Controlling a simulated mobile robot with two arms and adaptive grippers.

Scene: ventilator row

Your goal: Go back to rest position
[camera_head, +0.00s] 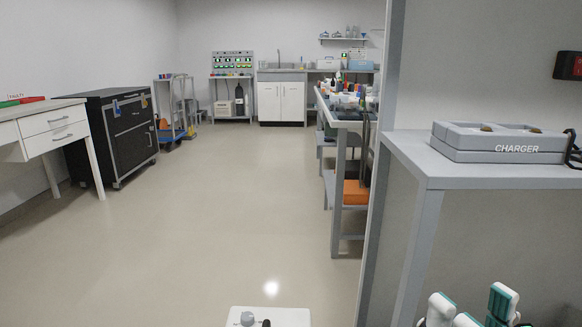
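Only a little of my right side shows, low at the right edge of the picture. White and teal parts, which look like my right gripper and wrist (472,312), rise from the bottom edge beneath the grey charger shelf. The bottom edge cuts them off, so I cannot make out whether the fingers are apart or closed, or whether they hold anything. My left gripper is not in view. No object is seen in a hand.
A grey shelf (430,168) with a charger (498,142) stands close on the right, beside a grey upright post. A long workbench (340,115) lies beyond. A black cabinet (122,135) and white desk (50,125) line the left. The middle floor (220,200) is clear.

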